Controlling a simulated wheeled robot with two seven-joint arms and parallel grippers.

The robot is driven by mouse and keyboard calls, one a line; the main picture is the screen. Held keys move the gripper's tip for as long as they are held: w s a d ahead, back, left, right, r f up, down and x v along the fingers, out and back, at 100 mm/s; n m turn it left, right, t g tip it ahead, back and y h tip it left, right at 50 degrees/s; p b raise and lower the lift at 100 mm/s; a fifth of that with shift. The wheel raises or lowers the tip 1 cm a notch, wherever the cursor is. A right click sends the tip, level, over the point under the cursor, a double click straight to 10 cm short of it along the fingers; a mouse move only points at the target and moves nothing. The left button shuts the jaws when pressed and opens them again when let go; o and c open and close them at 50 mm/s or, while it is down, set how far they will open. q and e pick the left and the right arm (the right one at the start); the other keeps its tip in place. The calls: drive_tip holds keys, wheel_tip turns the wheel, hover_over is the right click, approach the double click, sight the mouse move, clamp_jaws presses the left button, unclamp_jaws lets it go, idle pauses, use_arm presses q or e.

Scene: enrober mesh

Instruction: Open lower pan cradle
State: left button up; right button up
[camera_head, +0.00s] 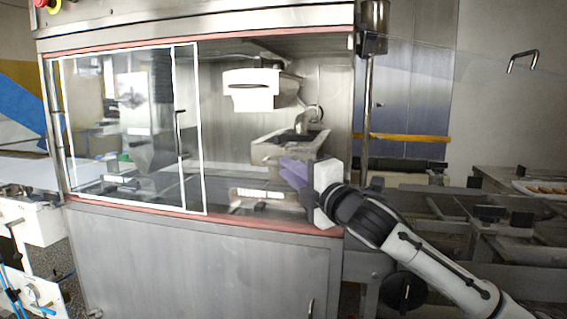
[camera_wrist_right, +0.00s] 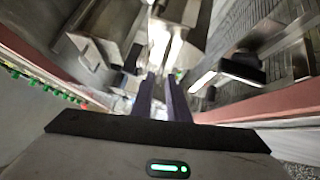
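The enrober cabinet (camera_head: 200,258) fills the head view. Inside its open right half, a low metal part with a pale bar (camera_head: 262,194) lies near the floor; it may be the lower pan cradle, but I cannot tell for sure. A larger angled metal trough (camera_head: 268,149) sits above it. My right gripper (camera_head: 285,168) reaches in from the right, its purple fingers inside the opening. In the right wrist view the fingers (camera_wrist_right: 160,75) stand apart with nothing seen between them. I cannot tell whether they touch any part. My left gripper is not in view.
A framed sliding glass door (camera_head: 130,120) covers the left half of the opening. A red-edged sill (camera_head: 280,226) runs along the bottom. A white-fronted unit (camera_head: 250,90) hangs above the trough. A conveyor with a tray (camera_head: 540,188) stands at the right.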

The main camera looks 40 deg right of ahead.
drive_tip(key=shift+w+d+r, duration=0.1)
drive_tip(key=shift+w+r, duration=0.05)
drive_tip(key=shift+w, duration=1.3)
clamp_jaws()
idle(0.3)
